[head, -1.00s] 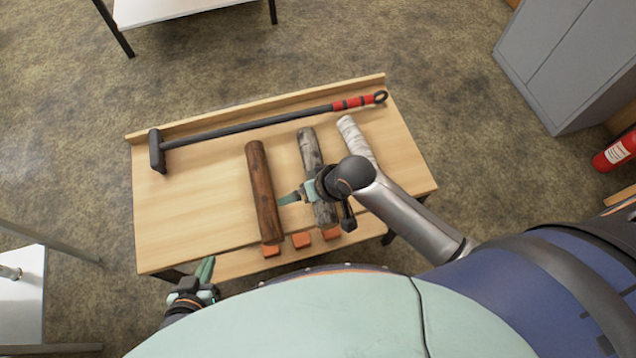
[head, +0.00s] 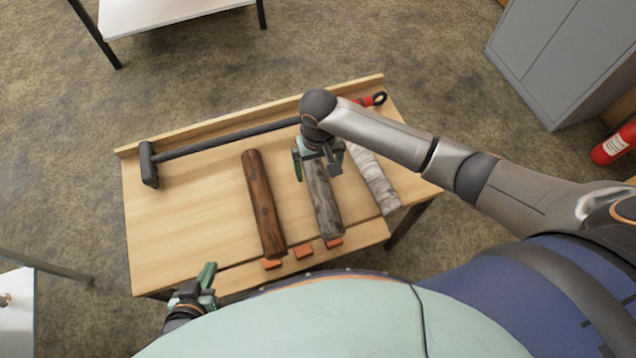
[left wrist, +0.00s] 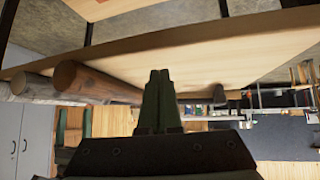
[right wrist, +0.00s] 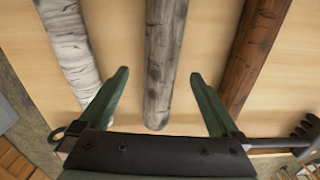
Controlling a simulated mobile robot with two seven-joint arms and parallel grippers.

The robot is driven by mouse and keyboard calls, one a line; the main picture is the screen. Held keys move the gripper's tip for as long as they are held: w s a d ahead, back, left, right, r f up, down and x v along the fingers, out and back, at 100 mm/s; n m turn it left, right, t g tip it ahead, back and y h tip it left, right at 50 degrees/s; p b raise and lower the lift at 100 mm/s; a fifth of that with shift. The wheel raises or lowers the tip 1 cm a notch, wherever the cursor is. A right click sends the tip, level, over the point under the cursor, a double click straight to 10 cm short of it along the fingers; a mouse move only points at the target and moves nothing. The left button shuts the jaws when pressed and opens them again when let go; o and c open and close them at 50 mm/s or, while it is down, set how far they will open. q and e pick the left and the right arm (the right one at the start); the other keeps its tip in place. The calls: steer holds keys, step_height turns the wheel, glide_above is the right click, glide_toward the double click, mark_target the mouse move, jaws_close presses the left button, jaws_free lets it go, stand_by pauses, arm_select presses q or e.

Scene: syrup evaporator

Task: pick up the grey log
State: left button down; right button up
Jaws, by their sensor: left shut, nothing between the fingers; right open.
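The grey log (head: 323,200) lies on the wooden table between a brown log and a white birch log. Its far end is hidden under my right gripper in the head view. My right gripper (head: 320,166) is open above the far part of the grey log. In the right wrist view the grey log (right wrist: 163,65) runs between the two spread fingers (right wrist: 160,100), with nothing gripped. My left gripper (head: 208,275) is shut and empty, low beside the table's near left edge. Its closed fingers show in the left wrist view (left wrist: 160,100).
The brown log (head: 263,203) lies left of the grey log, the birch log (head: 374,180) right. A long black tool (head: 225,138) with a red grip lies along the back ledge. Orange blocks (head: 303,251) sit at the near edge. The table's left part (head: 190,215) is clear.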

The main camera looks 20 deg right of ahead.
mark_target(318, 179)
steer(key=shift+a+f+b, duration=0.1)
steer(key=shift+f+b, duration=0.6)
steer(key=shift+f, duration=2.4)
steer(key=shift+c, duration=0.3)
jaws_close()
